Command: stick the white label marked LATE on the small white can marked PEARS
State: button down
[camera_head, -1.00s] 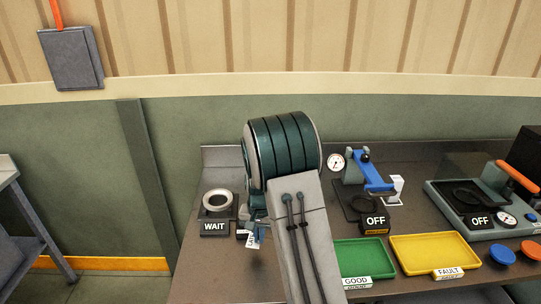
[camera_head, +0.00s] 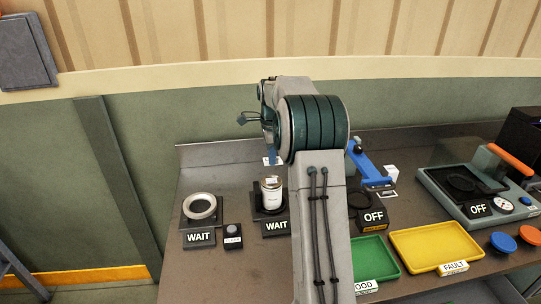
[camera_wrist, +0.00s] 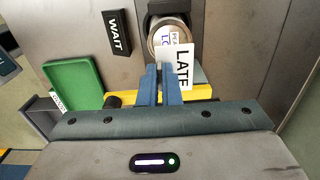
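The small white can (camera_head: 271,194) stands upright on a dark pad behind a WAIT sign in the head view. In the wrist view the can (camera_wrist: 161,36) shows partly printed text, cut off by the label. My gripper (camera_wrist: 163,70) has its blue fingers close together on the white label marked LATE (camera_wrist: 182,64), which sticks up and right from the fingertips. The label overlaps the can's lower right in the wrist view; I cannot tell whether they touch.
A second pad with a ring (camera_head: 200,207) and a WAIT sign is at the left. A small button block (camera_head: 233,236) stands between the pads. A green tray (camera_head: 378,268), a yellow tray (camera_head: 434,248), and a blue-levered gauge device (camera_head: 366,163) are to the right.

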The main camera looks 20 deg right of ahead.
jog(key=shift+a+f+b, duration=0.25)
jog(key=shift+f+b, duration=0.2)
jog(key=shift+f, duration=0.15)
jog(key=b, duration=0.3)
send_over(271, 184)
notch_tip(271, 184, down, 4)
jog(key=shift+f, duration=0.1)
jog(key=shift+f+b, duration=0.7)
jog(key=shift+f, duration=0.3)
jog(key=shift+f, duration=0.2)
dwell(0.8)
jog(key=shift+a, duration=0.1)
jog(key=c, duration=1)
grip_release()
jog(key=shift+r, duration=0.1)
jog(key=shift+r+p, duration=3.8)
jog(key=shift+r, duration=0.65)
